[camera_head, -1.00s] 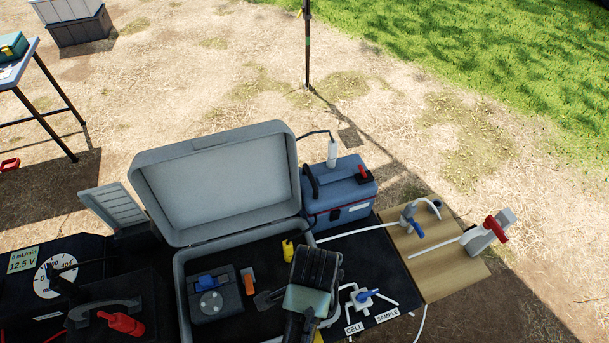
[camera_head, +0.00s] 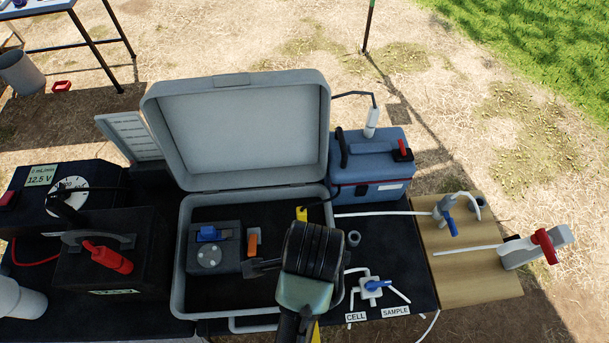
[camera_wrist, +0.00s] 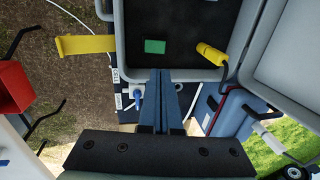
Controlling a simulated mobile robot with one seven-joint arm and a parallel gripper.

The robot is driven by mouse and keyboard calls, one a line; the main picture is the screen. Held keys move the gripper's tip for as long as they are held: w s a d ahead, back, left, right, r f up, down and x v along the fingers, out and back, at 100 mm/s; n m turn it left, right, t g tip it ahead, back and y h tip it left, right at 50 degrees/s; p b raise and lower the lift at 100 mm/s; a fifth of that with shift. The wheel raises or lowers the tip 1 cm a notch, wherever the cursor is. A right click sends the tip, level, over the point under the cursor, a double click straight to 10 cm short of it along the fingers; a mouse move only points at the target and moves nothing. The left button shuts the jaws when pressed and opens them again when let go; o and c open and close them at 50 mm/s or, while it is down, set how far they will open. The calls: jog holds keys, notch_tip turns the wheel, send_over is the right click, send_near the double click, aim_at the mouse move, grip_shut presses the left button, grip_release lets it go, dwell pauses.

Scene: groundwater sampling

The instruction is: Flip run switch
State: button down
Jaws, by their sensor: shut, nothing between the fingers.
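No part in view carries a readable run label. A red switch (camera_head: 7,199) sits at the left edge of the head view, on the dark controller (camera_head: 95,178) with the 12.5 V display (camera_head: 42,175) and a round dial. An orange piece (camera_head: 253,245) stands in the open grey case beside a dark box (camera_head: 214,262) with a blue knob. In the wrist view my closed fingers (camera_wrist: 160,75) point toward the case interior, touching nothing I can make out.
The raised case lid (camera_head: 240,130) stands behind the case. A blue box (camera_head: 370,168) is behind right. A blue-handled valve (camera_head: 374,285) and a wooden board (camera_head: 470,275) with fittings lie right. A black box (camera_head: 112,255) with a red handle stands left.

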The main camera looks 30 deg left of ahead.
jog(key=f, duration=0.4)
jog(key=w+a+f, duration=0.1)
jog(key=f, duration=0.4)
jog(key=w+f, duration=0.1)
jog(key=f, duration=0.3)
jog(key=shift+w+a+f, duration=0.1)
jog(key=shift+a+f, duration=0.2)
jog(key=shift+f, duration=0.1)
jog(key=shift+w+a+f+g+h, duration=0.1)
jog(key=shift+w+f+g+h, duration=0.05)
jog(key=shift+f+g+h, duration=0.2)
jog(key=shift+s, duration=0.2)
jog(key=shift+s+d+f+p, duration=0.1)
jog(key=shift+s+d+p, duration=0.55)
jog(key=shift+s, duration=0.1)
